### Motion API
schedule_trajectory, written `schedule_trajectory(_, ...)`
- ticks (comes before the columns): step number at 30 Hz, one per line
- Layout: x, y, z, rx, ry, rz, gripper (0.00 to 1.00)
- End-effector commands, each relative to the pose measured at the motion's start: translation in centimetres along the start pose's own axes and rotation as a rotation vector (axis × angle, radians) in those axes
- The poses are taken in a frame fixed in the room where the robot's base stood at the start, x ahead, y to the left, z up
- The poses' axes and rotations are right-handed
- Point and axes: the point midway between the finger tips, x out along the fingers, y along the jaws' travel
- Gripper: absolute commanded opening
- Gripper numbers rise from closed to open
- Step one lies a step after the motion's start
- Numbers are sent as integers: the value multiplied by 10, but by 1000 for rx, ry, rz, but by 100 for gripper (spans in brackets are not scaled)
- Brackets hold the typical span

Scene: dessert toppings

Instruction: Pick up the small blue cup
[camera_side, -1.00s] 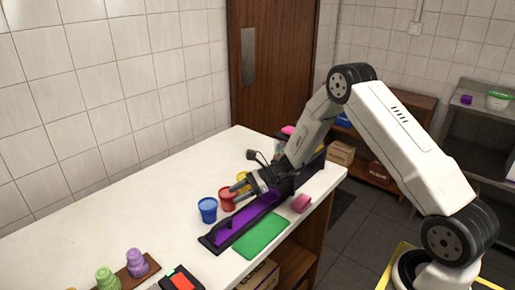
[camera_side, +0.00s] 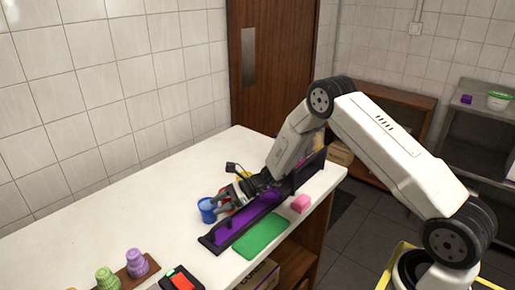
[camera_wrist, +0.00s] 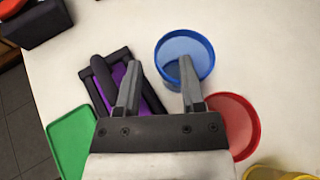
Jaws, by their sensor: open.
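The small blue cup (camera_side: 206,212) stands upright on the white counter, left of my gripper in the side view. It also shows in the wrist view (camera_wrist: 207,58), open at the top. My gripper (camera_wrist: 159,63) is open and empty. In the wrist view its right fingertip overlaps the cup's mouth, and its left fingertip lies over the purple and black tray. I cannot tell whether the right finger touches the cup. In the side view my gripper (camera_side: 223,201) is just right of the cup and partly covers it.
A red cup (camera_wrist: 243,125) is close beside the blue one, with a yellow cup (camera_wrist: 265,173) beyond. The purple and black tray (camera_side: 208,242) and a green mat (camera_side: 262,236) lie nearby. The counter's left part is clear.

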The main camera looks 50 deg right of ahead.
Motion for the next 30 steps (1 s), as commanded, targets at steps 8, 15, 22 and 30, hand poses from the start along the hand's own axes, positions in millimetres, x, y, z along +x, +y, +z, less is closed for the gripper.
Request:
schedule_trajectory(8,12,0,0,0,0,0,50)
schedule_trajectory(15,12,0,0,0,0,0,50)
schedule_trajectory(22,12,0,0,0,0,0,28)
schedule_trajectory(30,12,0,0,1,1,0,0)
